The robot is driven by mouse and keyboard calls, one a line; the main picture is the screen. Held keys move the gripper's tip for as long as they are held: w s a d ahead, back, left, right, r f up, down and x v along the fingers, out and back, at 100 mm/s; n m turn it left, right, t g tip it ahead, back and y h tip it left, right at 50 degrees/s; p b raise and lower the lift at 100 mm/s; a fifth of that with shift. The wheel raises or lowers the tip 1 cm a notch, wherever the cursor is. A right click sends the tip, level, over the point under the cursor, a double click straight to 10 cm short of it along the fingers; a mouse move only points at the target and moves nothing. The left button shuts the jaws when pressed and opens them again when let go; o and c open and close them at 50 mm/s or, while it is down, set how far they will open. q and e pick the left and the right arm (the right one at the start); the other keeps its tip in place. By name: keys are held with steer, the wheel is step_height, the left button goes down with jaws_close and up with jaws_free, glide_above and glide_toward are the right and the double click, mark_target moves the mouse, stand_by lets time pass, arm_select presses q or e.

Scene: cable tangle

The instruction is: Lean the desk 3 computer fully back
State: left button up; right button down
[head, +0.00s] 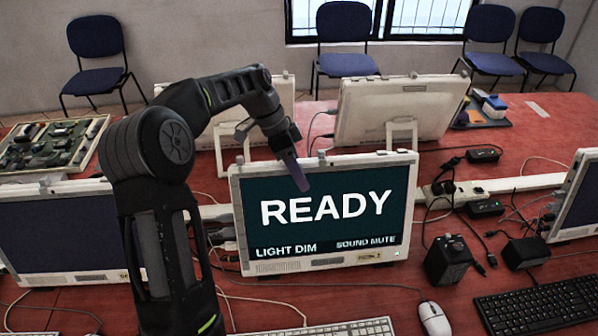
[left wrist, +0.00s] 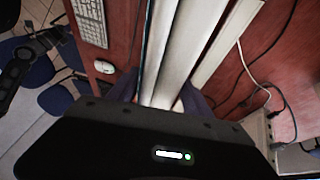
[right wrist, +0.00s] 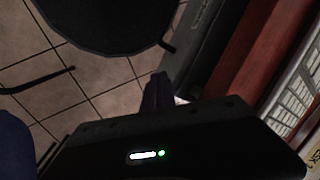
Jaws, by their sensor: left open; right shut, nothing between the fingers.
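The computer (head: 320,215) in the middle of the table is a white-framed screen reading READY, LIGHT DIM and SOUND MUTE, and it stands nearly upright. My left gripper (head: 292,158) is at its top edge, with one finger hanging in front of the screen. In the left wrist view the open fingers (left wrist: 160,95) lie on either side of the computer's white edge (left wrist: 181,50); contact cannot be told. My right gripper (right wrist: 157,92) is shut and empty above the tiled floor, outside the head view. A partly cut-off label ending in 3 (right wrist: 312,160) shows in the right wrist view.
Another computer (head: 395,108) stands behind, with a second back-left. More screens are at far left (head: 65,230) and right (head: 580,200). Cables, black adapters (head: 448,260) and a power strip (head: 460,190) lie right of the computer. A keyboard (head: 335,328) and mouse (head: 434,318) lie in front.

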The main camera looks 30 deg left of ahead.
arm_select(q)
steer(key=shift+a+r, duration=0.25)
steer(key=shift+r, duration=0.2)
steer(key=p+v, duration=0.3)
steer(key=v, duration=0.3)
steer(key=shift+d, duration=0.15)
steer(key=shift+a+r+p, duration=0.35)
steer(key=shift+r+p, duration=0.05)
steer(key=shift+p, duration=0.35)
